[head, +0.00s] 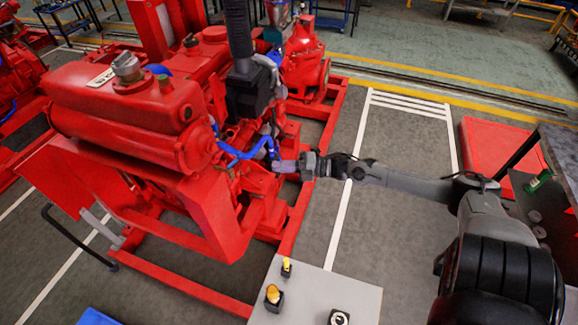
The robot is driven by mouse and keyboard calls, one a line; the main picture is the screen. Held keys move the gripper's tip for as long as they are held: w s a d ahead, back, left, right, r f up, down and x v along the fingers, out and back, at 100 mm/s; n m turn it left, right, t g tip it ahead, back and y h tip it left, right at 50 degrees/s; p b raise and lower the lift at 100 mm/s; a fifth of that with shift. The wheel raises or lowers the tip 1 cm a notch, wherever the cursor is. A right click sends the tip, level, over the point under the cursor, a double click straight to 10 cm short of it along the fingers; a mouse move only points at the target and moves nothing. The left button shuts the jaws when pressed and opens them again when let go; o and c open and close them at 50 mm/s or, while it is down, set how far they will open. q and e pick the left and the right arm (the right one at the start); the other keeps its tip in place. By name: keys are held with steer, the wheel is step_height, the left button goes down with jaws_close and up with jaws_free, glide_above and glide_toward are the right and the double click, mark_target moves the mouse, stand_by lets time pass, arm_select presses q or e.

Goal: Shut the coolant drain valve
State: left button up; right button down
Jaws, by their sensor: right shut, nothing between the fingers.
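The red diesel pumpset (130,120) stands at the left and middle on a red frame. My right gripper (276,166) reaches in from the right, level with the side of the engine, close to the blue hoses (240,153). The gripper is shut, and I see nothing held in it. The coolant drain valve cannot be made out; it may be hidden by the gripper or too small to tell. Whether the fingertips touch anything on the engine cannot be told. My left gripper is not in view.
A light grey panel (310,297) with yellow knobs and a round black fitting stands at the bottom middle. A red box (490,150) and a dark table (560,150) with a green bottle (538,181) are at the right. The marked floor between is clear.

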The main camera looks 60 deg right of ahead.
steer(key=shift+v, duration=1.15)
